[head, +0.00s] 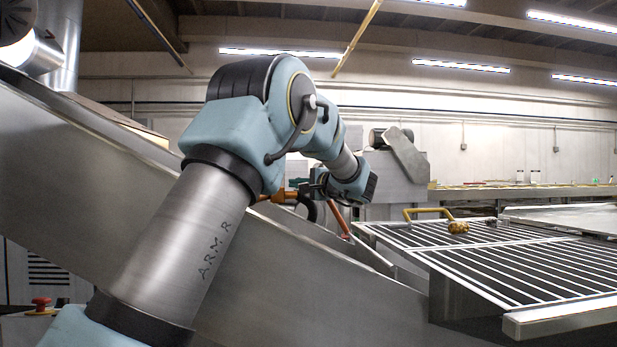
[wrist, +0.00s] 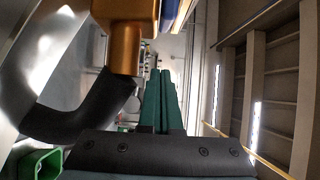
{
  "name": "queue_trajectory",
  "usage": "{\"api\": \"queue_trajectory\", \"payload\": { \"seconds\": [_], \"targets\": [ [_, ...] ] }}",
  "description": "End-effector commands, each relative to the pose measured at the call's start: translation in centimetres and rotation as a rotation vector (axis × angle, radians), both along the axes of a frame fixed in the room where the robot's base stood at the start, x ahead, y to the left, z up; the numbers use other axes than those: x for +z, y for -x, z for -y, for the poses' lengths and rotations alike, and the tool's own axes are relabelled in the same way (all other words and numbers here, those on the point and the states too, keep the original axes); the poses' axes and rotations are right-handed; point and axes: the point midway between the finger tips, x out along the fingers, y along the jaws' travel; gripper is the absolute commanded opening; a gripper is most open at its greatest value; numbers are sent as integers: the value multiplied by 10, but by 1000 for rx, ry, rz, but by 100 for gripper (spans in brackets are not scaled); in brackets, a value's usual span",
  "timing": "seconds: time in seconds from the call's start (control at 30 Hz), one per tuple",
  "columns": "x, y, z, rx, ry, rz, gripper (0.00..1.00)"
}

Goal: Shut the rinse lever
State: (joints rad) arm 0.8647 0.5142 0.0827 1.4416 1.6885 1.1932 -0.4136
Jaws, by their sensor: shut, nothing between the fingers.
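An orange-brown pipe fitting (head: 275,197) with a black curved hose (head: 308,208) sits above the sloped steel side, beside my gripper (head: 298,184). An orange-red bar (head: 339,220) slants down just right of the hose. I cannot tell surely which of these parts is the rinse lever. In the wrist view, the fitting (wrist: 126,45) and its hose (wrist: 82,118) are close on the left, with a small blue part (wrist: 168,12) at the top. The green fingers of my gripper (wrist: 160,72) are together and empty, right of the fitting; contact is unclear.
A sloped steel wall (head: 300,270) runs below my arm. A slatted rack (head: 500,260) with a yellow handle (head: 430,212) and a small golden lump (head: 458,227) stands at the right. A red stop button (head: 41,303) is at lower left. Open air lies above the rack.

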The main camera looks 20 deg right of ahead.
Motion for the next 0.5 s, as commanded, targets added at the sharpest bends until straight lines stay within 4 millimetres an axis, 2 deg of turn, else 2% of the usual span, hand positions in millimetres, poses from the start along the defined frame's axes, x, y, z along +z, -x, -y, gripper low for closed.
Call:
{"api": "queue_trajectory", "payload": {
  "seconds": [0.03, 0.2, 0.5],
  "targets": [
    [4, 4, -10, 1, 0, -2, 0],
    [2, 7, -29, 0, 1, -2, 0],
    [0, 8, -37, -1, 1, -1, 0]
  ]
}}
